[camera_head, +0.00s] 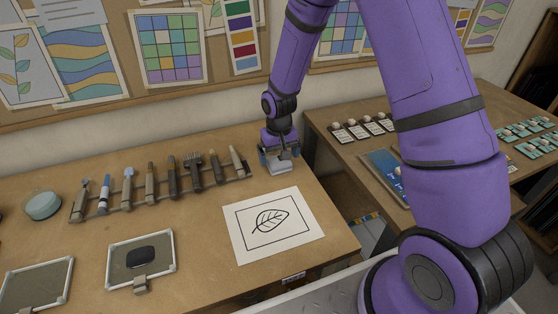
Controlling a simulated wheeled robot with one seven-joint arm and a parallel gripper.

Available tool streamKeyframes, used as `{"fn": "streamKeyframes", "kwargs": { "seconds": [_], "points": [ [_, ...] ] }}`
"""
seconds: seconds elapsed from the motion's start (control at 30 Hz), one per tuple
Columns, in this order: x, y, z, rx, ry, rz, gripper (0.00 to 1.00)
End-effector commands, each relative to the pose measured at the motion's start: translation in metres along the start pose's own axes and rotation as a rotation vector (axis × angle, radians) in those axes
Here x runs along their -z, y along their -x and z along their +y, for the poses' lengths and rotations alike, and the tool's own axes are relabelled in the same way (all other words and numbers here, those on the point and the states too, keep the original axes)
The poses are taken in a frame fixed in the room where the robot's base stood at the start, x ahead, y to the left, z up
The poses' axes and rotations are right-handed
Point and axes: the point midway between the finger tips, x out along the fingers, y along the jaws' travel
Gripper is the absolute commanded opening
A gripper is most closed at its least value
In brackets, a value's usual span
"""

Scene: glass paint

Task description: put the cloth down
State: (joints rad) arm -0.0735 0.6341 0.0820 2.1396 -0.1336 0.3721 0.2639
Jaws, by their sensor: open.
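My gripper (281,159) is at the back right of the left table, pointing down, with its jaws open. A small pale grey-blue thing (267,165), which looks like the cloth, shows right at the fingertips, low by the table top. The fingers and wrist hide part of it. I cannot tell whether the fingers still touch it.
A rack of brushes and tools (160,192) stands left of my gripper. A leaf drawing (273,225) lies in front. Framed glass panes (167,247) and a round blue-green tub (42,204) are further left. A second table (345,155) with cards stands right, across a gap.

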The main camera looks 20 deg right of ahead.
Motion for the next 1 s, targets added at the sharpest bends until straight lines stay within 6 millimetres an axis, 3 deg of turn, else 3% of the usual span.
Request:
{"fn": "streamKeyframes", "kwargs": {
  "seconds": [0.4,0.83,1.0],
  "points": [
    [0.000,0.077,0.001,0.000,-0.001,0.003,0.99],
    [-0.001,0.100,0.001,-0.001,0.000,0.003,0.99],
    [-0.012,0.136,0.008,-0.005,0.000,0.042,0.99]
  ]
}}
